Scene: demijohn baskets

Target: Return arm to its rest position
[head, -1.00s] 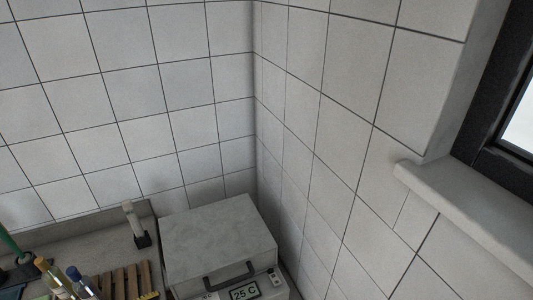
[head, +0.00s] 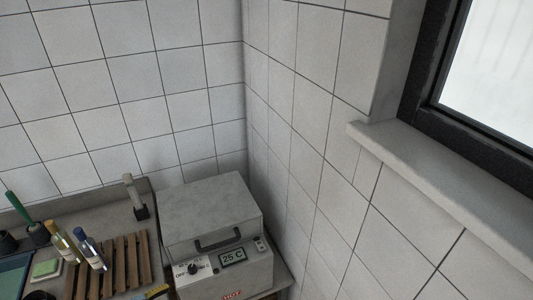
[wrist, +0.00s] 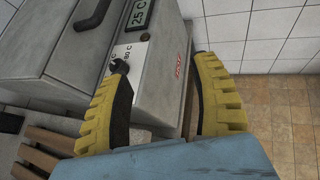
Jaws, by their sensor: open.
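My gripper (wrist: 164,62) shows in the wrist view with its two yellow ribbed fingers spread apart and nothing between them. The fingers are in front of the grey heater box (wrist: 160,75), with the left finger over its front near the knob and the right finger by its right edge. I cannot tell whether they touch it. In the head view the heater box (head: 210,212) stands in the corner with its lid shut, a dark handle, a "25 C" display and a red "HOT" label. Most of my arm is out of the head view.
A slatted wooden rack (head: 118,265) lies left of the box. A window sill (head: 440,205) juts from the right wall. Tiled floor (wrist: 285,120) is open at right.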

